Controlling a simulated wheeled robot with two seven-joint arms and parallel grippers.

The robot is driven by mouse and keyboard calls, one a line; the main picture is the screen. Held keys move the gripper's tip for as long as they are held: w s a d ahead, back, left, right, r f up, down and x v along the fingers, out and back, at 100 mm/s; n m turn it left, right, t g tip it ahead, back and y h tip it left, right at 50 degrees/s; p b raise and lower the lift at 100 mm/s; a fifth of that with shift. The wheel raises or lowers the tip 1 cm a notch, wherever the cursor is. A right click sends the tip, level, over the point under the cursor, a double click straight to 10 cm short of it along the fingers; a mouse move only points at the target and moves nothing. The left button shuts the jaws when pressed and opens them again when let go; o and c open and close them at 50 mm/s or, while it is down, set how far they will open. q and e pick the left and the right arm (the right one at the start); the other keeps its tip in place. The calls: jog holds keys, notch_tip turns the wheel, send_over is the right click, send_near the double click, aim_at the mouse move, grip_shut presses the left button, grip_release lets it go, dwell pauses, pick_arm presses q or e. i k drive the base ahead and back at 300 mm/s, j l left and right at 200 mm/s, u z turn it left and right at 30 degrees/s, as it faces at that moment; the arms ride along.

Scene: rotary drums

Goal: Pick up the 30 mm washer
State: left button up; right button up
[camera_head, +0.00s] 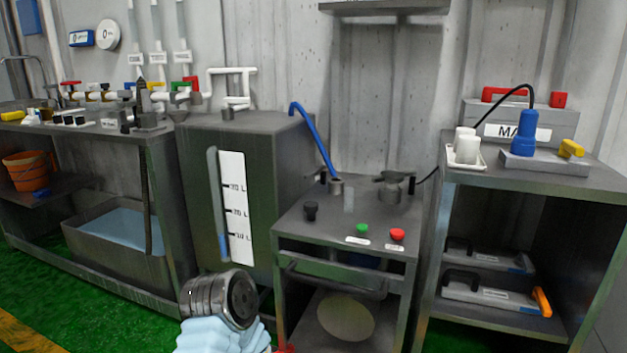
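I cannot make out a 30 mm washer anywhere in the head view. Small items lie on the left bench, too small to identify, among them white labelled blocks (70,121) and a dark metal fixture (146,106). A grey metal joint with a light blue cover, which looks like part of my own arm, shows at the bottom left of centre. No gripper fingers are visible, so neither gripper can be seen.
A grey tank (280,135) with a level scale (235,207) stands left of centre. Right of it is a machine cabinet (300,240) with green and red buttons. A shelf unit (470,181) at right carries a white tray (484,160) and a blue tool (527,133). Green floor lies front left.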

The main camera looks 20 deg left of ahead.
aim_at(57, 119)
jog(key=j, duration=0.95)
jog(key=j+z, duration=0.15)
jog(key=j, duration=0.8)
jog(key=k+j, duration=0.1)
jog(key=j, duration=0.85)
jog(key=j+z, duration=0.1)
jog(key=j, duration=0.8)
jog(key=k+j+z, duration=0.1)
jog(key=j, duration=0.85)
jog(key=k+j, duration=0.15)
jog(key=j, duration=0.8)
jog(key=k+j+z, duration=0.1)
jog(key=j, duration=0.8)
jog(key=k+j+z, duration=0.1)
jog(key=j, duration=0.8)
jog(key=k, duration=0.1)
